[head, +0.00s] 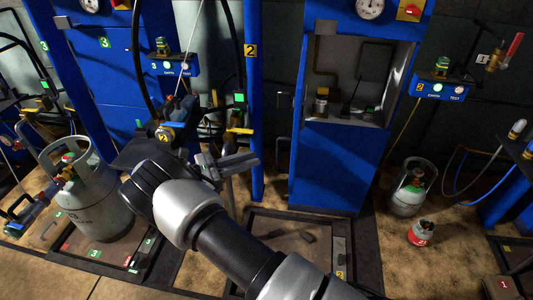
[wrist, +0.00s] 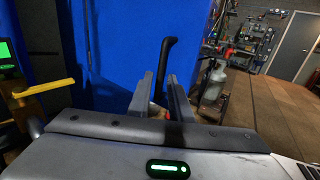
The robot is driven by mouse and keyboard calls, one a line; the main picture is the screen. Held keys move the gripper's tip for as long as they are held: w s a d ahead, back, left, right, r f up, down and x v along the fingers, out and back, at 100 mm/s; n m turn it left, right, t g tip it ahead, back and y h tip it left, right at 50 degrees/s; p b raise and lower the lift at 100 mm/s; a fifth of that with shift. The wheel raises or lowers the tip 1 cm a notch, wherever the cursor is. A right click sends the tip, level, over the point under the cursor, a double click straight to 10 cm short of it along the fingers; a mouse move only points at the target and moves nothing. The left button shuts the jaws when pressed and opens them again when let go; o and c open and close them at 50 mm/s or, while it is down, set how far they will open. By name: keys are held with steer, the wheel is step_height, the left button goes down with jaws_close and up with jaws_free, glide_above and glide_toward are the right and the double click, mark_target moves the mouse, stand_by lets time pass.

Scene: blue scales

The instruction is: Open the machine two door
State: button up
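Machine two is the blue cabinet (head: 335,165) right of centre in the head view, with an open grey recess above a plain blue front. A yellow "2" label (head: 251,50) is on the blue post to its left. My gripper (head: 245,163) is left of the cabinet's lower front. In the wrist view my gripper (wrist: 165,95) is open, its two fingers apart. A dark bent bar like a handle (wrist: 166,60) shows between and beyond the fingers, in front of a blue panel (wrist: 125,50). I cannot tell whether bar and fingers touch.
A large grey gas cylinder (head: 95,205) stands at left. A smaller grey cylinder (head: 407,190) and a red-and-white canister (head: 421,233) stand right of the cabinet. A floor platform (head: 365,260) lies before it. Hoses hang near my arm. A yellow lever (wrist: 45,87) is left in the wrist view.

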steer(key=v, duration=0.7)
steer(key=shift+a, duration=0.2)
